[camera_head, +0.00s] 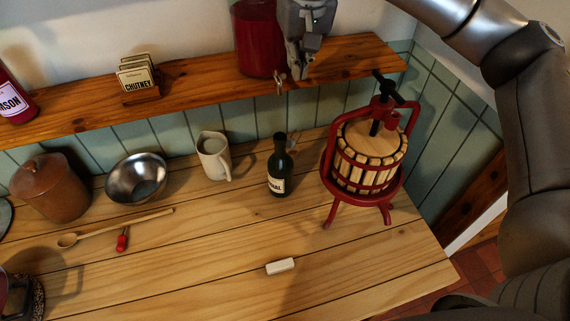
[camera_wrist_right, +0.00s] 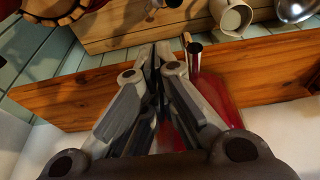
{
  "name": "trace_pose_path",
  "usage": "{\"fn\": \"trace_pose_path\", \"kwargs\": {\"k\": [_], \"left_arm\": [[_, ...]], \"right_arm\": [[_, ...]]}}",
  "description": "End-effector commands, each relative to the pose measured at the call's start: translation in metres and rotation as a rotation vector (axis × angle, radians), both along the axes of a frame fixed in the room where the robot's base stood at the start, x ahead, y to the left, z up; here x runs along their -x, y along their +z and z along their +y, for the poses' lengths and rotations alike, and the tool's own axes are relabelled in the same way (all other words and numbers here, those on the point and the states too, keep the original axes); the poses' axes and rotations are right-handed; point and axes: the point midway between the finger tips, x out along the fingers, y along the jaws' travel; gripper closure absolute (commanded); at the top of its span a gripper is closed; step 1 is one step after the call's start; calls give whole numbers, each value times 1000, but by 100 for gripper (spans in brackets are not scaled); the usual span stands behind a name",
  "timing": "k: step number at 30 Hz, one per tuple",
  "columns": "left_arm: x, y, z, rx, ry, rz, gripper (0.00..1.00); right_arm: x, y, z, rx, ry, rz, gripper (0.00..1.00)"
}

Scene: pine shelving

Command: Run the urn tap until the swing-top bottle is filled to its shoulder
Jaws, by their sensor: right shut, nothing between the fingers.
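The red urn (camera_head: 259,40) stands on the wooden shelf, cut off by the top edge. Its small metal tap (camera_head: 279,82) hangs at the shelf's front edge. The dark bottle (camera_head: 279,168) with a pale label stands upright on the worktop below the tap; its dark glass hides any liquid level. My right gripper (camera_head: 297,74) is shut and empty, just right of the tap. In the right wrist view, its closed fingers (camera_wrist_right: 160,55) point past the shelf edge, beside a metal cylinder (camera_wrist_right: 195,58) and the red urn (camera_wrist_right: 215,100). My left gripper is out of view.
A red fruit press (camera_head: 365,160) stands right of the bottle, a pale jug (camera_head: 213,157) left of it. A metal bowl (camera_head: 137,178), brown crock (camera_head: 50,187) and wooden spoon (camera_head: 115,229) lie further left. A small pale block (camera_head: 280,266) sits in front; the worktop around it is clear.

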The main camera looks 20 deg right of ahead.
Motion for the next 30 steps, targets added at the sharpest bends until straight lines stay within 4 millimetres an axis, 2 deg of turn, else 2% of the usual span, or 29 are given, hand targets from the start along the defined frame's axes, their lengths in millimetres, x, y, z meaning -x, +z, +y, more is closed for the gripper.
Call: {"fn": "trace_pose_path", "kwargs": {"k": [5, 24, 30], "left_arm": [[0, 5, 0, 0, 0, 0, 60], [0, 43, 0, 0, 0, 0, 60], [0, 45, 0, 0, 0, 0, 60]], "right_arm": [[0, 6, 0, 0, 1, 0, 100], [0, 58, 0, 0, 1, 0, 100], [0, 60, 0, 0, 1, 0, 100]]}}
